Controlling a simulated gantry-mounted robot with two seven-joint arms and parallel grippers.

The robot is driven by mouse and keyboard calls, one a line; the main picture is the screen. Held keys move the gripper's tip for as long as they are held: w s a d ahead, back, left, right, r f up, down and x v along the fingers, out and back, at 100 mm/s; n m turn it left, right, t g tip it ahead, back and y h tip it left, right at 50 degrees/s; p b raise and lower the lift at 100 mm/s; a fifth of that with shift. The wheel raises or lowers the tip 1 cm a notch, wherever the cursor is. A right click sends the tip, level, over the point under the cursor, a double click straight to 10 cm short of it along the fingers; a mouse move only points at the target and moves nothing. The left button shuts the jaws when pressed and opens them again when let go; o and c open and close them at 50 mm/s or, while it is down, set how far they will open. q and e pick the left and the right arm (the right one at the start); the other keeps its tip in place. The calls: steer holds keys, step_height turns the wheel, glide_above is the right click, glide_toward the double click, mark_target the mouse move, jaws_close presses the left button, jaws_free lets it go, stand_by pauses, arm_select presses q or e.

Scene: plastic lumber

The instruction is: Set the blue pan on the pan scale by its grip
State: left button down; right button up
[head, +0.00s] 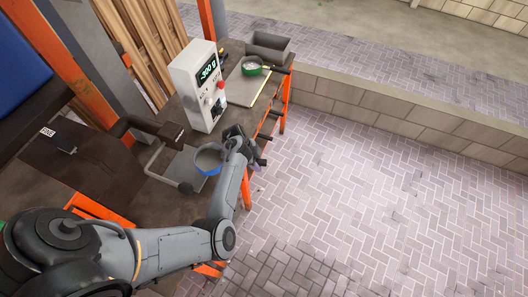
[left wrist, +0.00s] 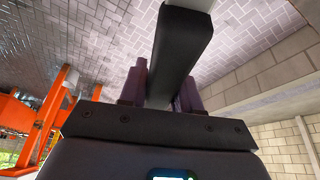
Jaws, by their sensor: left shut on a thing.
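The blue pan (head: 208,161), with a grey inside, is at the front of the bench, over the right part of a flat grey plate (head: 165,167). I cannot tell whether it touches the plate. My left gripper (head: 257,152) is at the pan's right side, mostly hiding its grip. In the left wrist view the black grip (left wrist: 181,50) runs between the two fingers, and the gripper (left wrist: 160,92) is shut on it. A white box (head: 197,85) with a display reading about -300 g stands behind the pan. My right gripper is not in view.
A green pan (head: 251,66) with pale contents sits on a board behind the white box, near a grey tray (head: 269,46). The paved floor (head: 370,190) at right is clear.

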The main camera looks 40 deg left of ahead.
arm_select(q)
steer(key=shift+s, duration=0.2)
steer(key=shift+s+a+f, duration=0.15)
steer(key=shift+s+a, duration=0.15)
steer(key=s+a+b, duration=0.1)
steer(key=s+a, duration=0.1)
steer(key=s+a+f+b, duration=0.1)
steer(key=s+a, duration=0.1)
steer(key=a, duration=0.1)
steer(key=s+a+f+b, duration=0.1)
steer(key=a, duration=0.1)
steer(key=shift+s+a+f, duration=0.2)
steer(key=shift+s+a, duration=0.1)
steer(key=shift+s, duration=0.1)
steer(key=shift+f+b, duration=0.8)
steer(key=shift+f, duration=0.2)
steer(key=shift+d, duration=0.1)
steer(key=c, duration=0.7)
jaws_free()
